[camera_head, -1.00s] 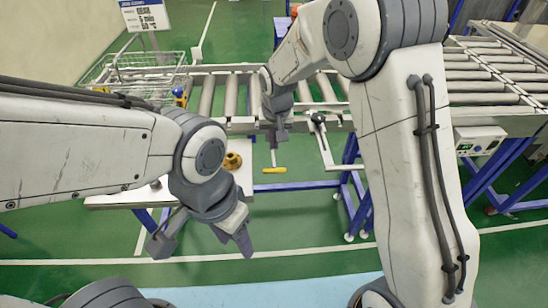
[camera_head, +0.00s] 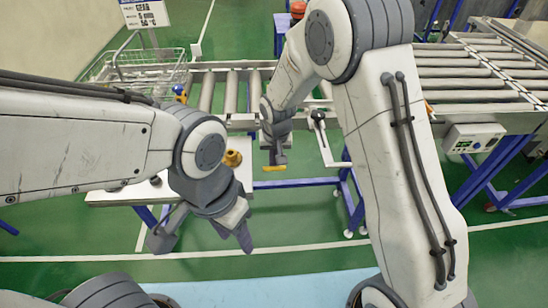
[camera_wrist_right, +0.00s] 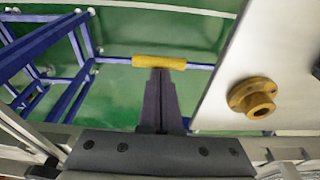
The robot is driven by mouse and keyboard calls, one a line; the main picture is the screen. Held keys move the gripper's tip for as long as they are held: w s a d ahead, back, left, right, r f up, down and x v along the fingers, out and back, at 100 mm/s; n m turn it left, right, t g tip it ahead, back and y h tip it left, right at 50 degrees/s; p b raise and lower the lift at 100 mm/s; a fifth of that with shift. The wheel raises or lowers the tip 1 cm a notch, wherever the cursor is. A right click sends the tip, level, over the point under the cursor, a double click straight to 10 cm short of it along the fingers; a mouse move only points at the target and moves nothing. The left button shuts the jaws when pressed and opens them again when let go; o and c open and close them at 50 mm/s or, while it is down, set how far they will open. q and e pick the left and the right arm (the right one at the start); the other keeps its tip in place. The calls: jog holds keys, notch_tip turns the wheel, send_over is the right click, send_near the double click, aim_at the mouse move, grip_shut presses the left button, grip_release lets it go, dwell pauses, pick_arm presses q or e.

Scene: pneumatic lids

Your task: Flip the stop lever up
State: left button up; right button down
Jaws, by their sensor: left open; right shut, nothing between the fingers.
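The stop lever has a yellow handle (camera_head: 274,168) that hangs low in front of the roller conveyor. Its rod is hidden behind my right gripper in the head view. My right gripper (camera_head: 277,158) is shut and empty, right by the handle. In the right wrist view, the yellow handle (camera_wrist_right: 159,62) lies crosswise just beyond the shut fingertips (camera_wrist_right: 160,76); I cannot tell whether they touch. My left gripper (camera_head: 203,240) is open and empty, low in front of the table and well away from the lever.
The roller conveyor (camera_head: 230,92) runs across behind the lever. A crank-like bar (camera_head: 324,146) with a black knob is right of my right gripper. A brass flanged part (camera_head: 233,158) sits on the white table (camera_head: 115,197). A control box (camera_head: 474,138) and wire basket (camera_head: 125,70) flank the area.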

aim_at(274, 170)
jog(key=f+b, duration=0.3)
jog(key=f, duration=0.2)
jog(key=shift+s+f, duration=0.2)
pick_arm(q)
notch_tip(274, 170, down, 4)
jog(key=shift+s+d+r, duration=0.1)
pick_arm(e)
jog(key=shift+s, duration=0.1)
jog(key=shift+r+p, duration=0.45)
jog(key=shift+r, duration=0.1)
jog(key=r+p, duration=0.1)
jog(key=w+r+p, duration=0.1)
jog(key=r, duration=0.1)
jog(key=shift+r+p, duration=0.15)
jog(key=shift+p, duration=0.15)
pick_arm(q)
jog(key=shift+w+r+b, duration=0.25)
jog(key=shift+r+b, duration=0.6)
jog(key=shift+r, duration=0.05)
pick_arm(e)
jog(key=s+r, duration=0.5)
jog(key=r, duration=0.3)
jog(key=shift+d+r, duration=0.15)
jog(key=shift+r, duration=0.15)
